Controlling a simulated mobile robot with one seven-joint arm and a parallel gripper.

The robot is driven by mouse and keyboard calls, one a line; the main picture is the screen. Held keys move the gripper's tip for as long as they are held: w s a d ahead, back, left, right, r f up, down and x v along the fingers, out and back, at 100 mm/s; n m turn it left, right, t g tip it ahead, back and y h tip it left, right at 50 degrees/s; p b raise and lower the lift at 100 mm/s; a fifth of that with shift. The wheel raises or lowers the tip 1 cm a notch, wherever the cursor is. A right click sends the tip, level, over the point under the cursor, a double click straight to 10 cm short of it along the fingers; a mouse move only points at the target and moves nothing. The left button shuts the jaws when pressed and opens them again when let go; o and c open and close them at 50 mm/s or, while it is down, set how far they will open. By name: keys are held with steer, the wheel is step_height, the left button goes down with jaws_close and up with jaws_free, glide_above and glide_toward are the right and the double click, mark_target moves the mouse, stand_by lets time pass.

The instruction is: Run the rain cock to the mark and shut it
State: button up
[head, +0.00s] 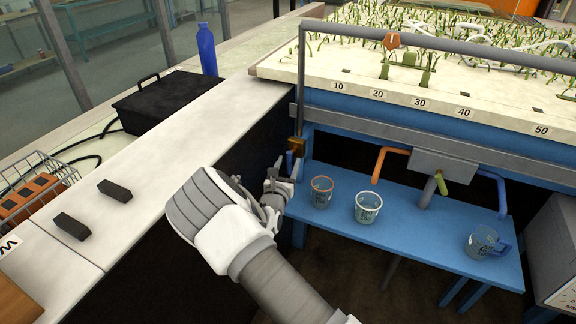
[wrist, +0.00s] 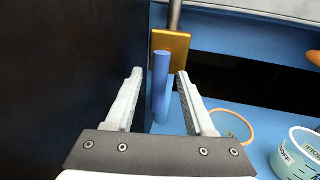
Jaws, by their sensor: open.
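The rain cock is a brass block (wrist: 172,45) with a blue lever (wrist: 160,88), at the foot of a grey pipe. In the head view the brass block (head: 296,146) sits at the flume's near left corner, with the blue lever (head: 290,160) partly behind my gripper. My gripper (head: 278,178) is open. In the wrist view its fingers (wrist: 156,76) stand on either side of the lever, with gaps visible between. The lever points down, away from the block. Which mark is meant I cannot tell; a scale strip (head: 420,103) reads 10 to 50.
An orange-rimmed beaker (head: 321,192), a white-rimmed beaker (head: 367,208) and a blue-handled jug (head: 484,243) stand on the blue shelf (head: 420,245). A dark panel lies close left of my gripper. The pale bench (head: 150,190) carries two black blocks; a blue bottle (head: 207,50) stands behind.

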steer(key=shift+w, duration=0.1)
jaws_close()
stand_by(1.4)
